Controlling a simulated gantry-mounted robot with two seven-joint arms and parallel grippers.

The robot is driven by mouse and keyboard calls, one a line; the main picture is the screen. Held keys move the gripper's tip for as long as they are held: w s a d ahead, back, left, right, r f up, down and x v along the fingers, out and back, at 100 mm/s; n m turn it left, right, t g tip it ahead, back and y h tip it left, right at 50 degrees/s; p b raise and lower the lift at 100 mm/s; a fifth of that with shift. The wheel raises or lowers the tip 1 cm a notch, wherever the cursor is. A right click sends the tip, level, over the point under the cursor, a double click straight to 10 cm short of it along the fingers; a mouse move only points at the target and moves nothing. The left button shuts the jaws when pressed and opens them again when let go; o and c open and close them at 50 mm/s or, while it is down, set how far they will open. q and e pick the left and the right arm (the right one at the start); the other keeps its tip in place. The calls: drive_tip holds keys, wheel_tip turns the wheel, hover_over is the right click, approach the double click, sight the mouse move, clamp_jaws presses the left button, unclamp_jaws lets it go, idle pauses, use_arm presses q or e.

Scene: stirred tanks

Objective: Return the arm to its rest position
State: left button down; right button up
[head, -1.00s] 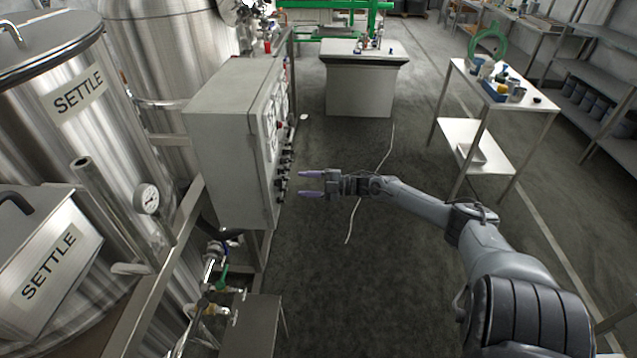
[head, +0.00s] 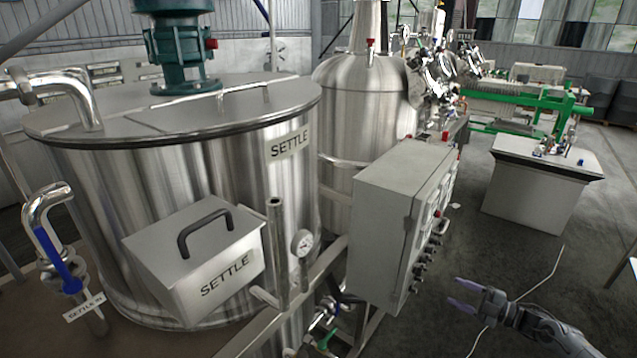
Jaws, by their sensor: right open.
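My right gripper (head: 469,296) shows at the lower right of the head view, its arm coming in from the bottom right. Its two purple-tipped fingers are apart with nothing between them. The fingertips point left, toward the control panel face of the grey cabinet (head: 384,222), with a visible gap to its knobs. My left gripper is not in view.
A steel tank labelled SETTLE (head: 215,165) fills the left, with a lidded box (head: 197,257) on its front. A pressure gauge (head: 302,243) stands beside it. A grey bench (head: 535,190) is at the right. Open floor with a pale cable (head: 540,280) lies near the gripper.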

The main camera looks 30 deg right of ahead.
drive_tip(key=s+a+f+m+y, duration=0.1)
drive_tip(key=s+a+f+m, duration=0.1)
drive_tip(key=a+f, duration=0.55)
drive_tip(key=s+a+f+m, duration=0.15)
drive_tip(key=a+f, duration=0.35)
drive_tip(key=a, duration=0.6)
drive_tip(key=a+r+m+g+h, duration=0.2)
drive_tip(key=a+m+g+h, duration=0.4)
drive_tip(key=a, duration=2)
drive_tip(key=s+a+r+m+g+h, duration=0.1)
drive_tip(key=s+r+m+g, duration=0.1)
drive_tip(key=s+g, duration=0.3)
drive_tip(key=s+r+m+g, duration=0.2)
drive_tip(key=s, duration=0.6)
wheel_tip(320, 180, up, 30)
drive_tip(key=p, duration=3)
drive_tip(key=shift+r, duration=0.15)
